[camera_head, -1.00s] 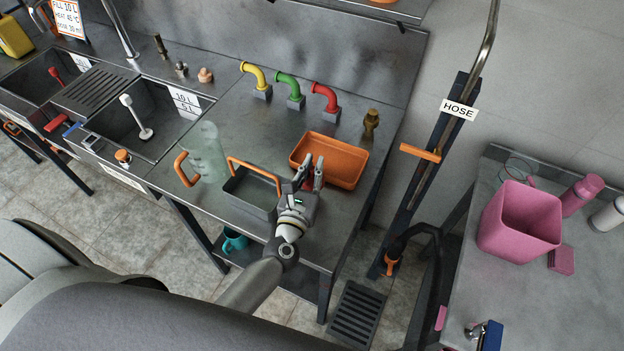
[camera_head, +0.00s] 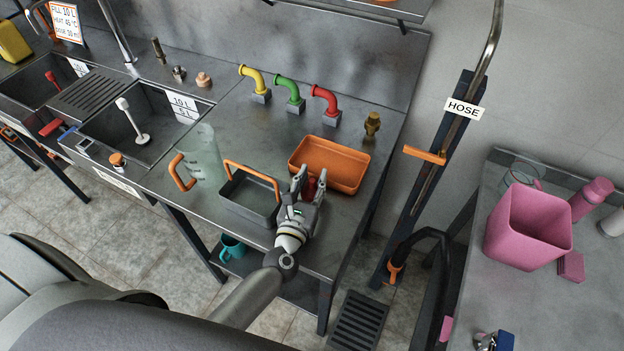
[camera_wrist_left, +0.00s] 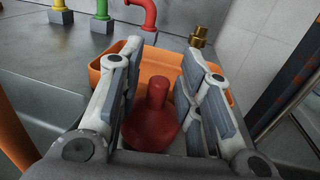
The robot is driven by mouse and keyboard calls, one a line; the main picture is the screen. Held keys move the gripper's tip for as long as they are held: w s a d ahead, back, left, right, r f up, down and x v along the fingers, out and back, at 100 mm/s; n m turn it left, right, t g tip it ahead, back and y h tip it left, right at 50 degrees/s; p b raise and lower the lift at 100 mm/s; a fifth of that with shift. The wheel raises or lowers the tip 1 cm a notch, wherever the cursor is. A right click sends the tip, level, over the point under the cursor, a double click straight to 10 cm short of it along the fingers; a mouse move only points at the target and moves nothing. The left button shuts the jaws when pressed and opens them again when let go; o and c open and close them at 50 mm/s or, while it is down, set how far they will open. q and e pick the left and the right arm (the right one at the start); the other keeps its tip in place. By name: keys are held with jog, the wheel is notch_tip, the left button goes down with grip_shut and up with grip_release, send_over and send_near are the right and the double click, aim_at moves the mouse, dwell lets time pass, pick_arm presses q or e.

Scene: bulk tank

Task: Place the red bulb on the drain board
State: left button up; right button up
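The red bulb (camera_head: 311,187) is on the steel counter just in front of the orange tray, mostly hidden by my gripper in the head view. In the left wrist view the red bulb (camera_wrist_left: 152,126) shows a round body and a narrow upright neck. My left gripper (camera_head: 311,177) has its fingers spread on either side of the bulb. In the left wrist view the gripper (camera_wrist_left: 162,85) looks open, and I see no firm grip. The drain board (camera_head: 95,90) is the ridged plate between the two sinks at the left. My right gripper is not in view.
A grey basket with an orange handle (camera_head: 250,198) stands left of my gripper, beside a clear jug (camera_head: 204,160). The orange tray (camera_head: 330,165) is behind it. Yellow, green and red pipes (camera_head: 325,104) stand further back. The sink (camera_head: 133,128) holds a white plunger-like tool.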

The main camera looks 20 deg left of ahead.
pick_arm(q)
jog(key=shift+r, duration=0.1)
jog(key=shift+s, duration=0.15)
jog(key=s+b, duration=0.1)
jog(key=s, duration=0.2)
jog(key=s+b, duration=0.1)
jog(key=s, duration=0.2)
jog(key=s+d+b, duration=0.1)
jog(key=s, duration=0.3)
jog(key=shift+s, duration=0.85)
